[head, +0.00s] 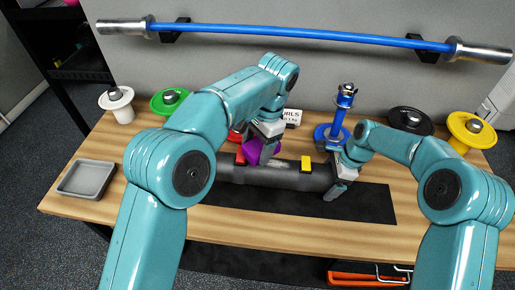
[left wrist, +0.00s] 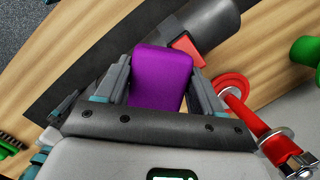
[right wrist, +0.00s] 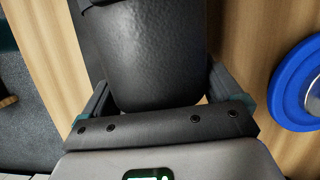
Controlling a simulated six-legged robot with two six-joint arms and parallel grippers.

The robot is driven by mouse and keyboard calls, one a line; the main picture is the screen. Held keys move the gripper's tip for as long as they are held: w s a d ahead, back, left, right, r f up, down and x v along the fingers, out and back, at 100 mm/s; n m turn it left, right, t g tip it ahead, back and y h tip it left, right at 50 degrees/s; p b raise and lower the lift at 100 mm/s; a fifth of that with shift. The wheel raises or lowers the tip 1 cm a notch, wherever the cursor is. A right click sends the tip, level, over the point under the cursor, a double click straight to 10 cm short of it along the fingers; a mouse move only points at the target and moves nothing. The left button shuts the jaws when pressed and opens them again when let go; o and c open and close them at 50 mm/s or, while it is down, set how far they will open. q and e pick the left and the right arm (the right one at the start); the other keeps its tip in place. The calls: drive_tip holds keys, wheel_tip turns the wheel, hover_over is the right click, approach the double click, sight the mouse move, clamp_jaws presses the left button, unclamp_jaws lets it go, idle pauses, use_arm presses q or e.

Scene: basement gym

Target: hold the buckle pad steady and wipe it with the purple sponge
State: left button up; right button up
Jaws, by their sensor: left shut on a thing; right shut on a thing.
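The buckle pad (head: 285,182), a dark grey padded roll with a red band (head: 240,158) and a yellow band (head: 306,164), lies on a black mat (head: 370,203). A pale smudge shows on it between the bands. My left gripper (left wrist: 160,85) is shut on the purple sponge (left wrist: 160,70), which is by the pad's red band in the head view (head: 252,150); whether it touches the pad I cannot tell. My right gripper (right wrist: 155,95) is shut on the pad's right end, with the roll between its fingers in the right wrist view (right wrist: 150,45).
A grey tray (head: 60,188) sits at the bench's left. Behind the pad stand a blue post (head: 338,117) on a blue disc and a small sign (head: 293,117). White (head: 121,111), green (head: 160,106), black (head: 423,126) and yellow (head: 459,141) discs line the back. A blue bar (head: 290,36) hangs above.

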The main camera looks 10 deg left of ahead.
drive_tip(key=shift+a, duration=0.1)
use_arm(q)
drive_tip(key=shift+v, duration=1.45)
drive_tip(key=shift+s+a, duration=0.15)
drive_tip(key=shift+a, duration=0.05)
use_arm(e)
drive_tip(key=o, duration=0.9)
drive_tip(key=shift+r, duration=0.15)
drive_tip(key=v, duration=1.2)
